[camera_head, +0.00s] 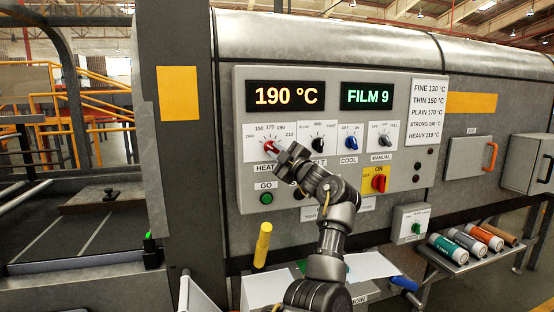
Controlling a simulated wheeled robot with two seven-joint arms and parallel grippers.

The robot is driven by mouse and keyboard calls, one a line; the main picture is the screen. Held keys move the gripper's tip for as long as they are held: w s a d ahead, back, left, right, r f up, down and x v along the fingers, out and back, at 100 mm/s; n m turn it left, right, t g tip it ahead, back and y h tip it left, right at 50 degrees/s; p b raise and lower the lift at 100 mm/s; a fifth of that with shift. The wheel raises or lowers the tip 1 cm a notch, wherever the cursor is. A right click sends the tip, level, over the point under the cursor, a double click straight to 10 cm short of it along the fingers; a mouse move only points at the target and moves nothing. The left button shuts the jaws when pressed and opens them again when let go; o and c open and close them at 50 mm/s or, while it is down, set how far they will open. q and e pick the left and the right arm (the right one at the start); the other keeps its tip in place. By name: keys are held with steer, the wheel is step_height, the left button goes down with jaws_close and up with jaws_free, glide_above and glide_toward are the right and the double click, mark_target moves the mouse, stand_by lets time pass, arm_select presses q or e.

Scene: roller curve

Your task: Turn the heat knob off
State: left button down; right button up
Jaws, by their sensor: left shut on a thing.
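The red heat knob (270,146) sits on a white dial plate on the grey control panel (335,90), above the HEAT label. Its scale runs from OFF at the left through 150, 170 and 190 to 210. My left gripper (277,150) is at the knob and shut on it, coming in from the lower right. The gripper hides the right part of the knob, so I cannot tell its exact setting. The orange display (286,96) above reads 190 °C. My right gripper is not in view.
To the right of the heat knob are a black knob (318,143), the blue COOL knob (351,142) and the MANUAL knob (384,140). Below are the green GO button (266,198) and a red ON switch (379,183). A yellow handle (263,244) sticks up below the panel.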

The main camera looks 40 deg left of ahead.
arm_select(q)
steer(key=shift+r+n, duration=0.1)
steer(key=shift+n, duration=0.5)
steer(key=c, duration=1.4)
jaws_free()
steer(key=shift+s+a, duration=0.1)
steer(key=shift+d+f+b, duration=0.25)
steer(key=shift+d+b, duration=0.35)
steer(key=b+v, duration=0.3)
steer(key=v, duration=0.6)
steer(key=shift+s+d+r, duration=0.15)
steer(key=shift+d+r, duration=0.1)
steer(key=shift+d, duration=0.15)
